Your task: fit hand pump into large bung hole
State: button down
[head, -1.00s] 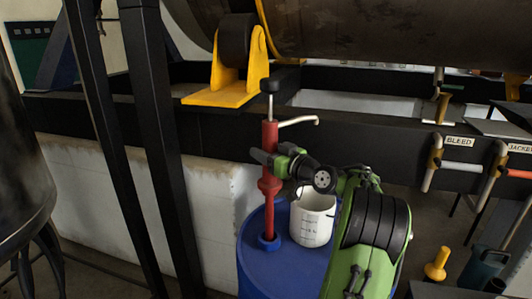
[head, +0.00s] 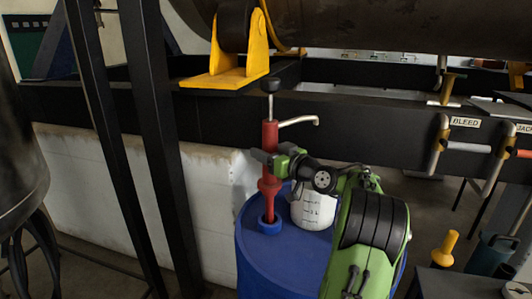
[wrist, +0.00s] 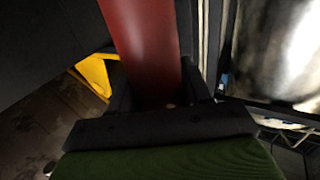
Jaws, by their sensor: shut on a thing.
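The hand pump (head: 269,200) is red with a black knob on a rod at its top and a pale spout to the right. It stands about upright. My gripper (head: 270,160) is shut on its body, above the flange. In the wrist view the red body (wrist: 145,45) runs between the fingers. The pump's lower tube reaches down to the blue ring of the bung hole (head: 270,227) on top of the blue drum (head: 262,262). The tube end is out of sight at the ring, so its depth cannot be told.
A white marked container (head: 313,212) stands on the drum, right of the pump, partly behind my arm. Behind are a black beam, a yellow roller bracket (head: 225,80) and pipes labelled BLEED. Black posts (head: 155,130) rise at left. A yellow-handled object (head: 445,250) is at right.

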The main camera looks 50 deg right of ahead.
aim_at(266, 188)
jog(key=shift+f+b, duration=1.65)
jog(key=shift+f, duration=4.25)
jog(key=shift+c, duration=2.2)
grip_release()
jog(key=shift+f, duration=0.1)
jog(key=s+p, duration=0.1)
jog(key=s, duration=1.4)
jog(key=shift+s+a, duration=0.35)
jog(key=shift+a, duration=0.05)
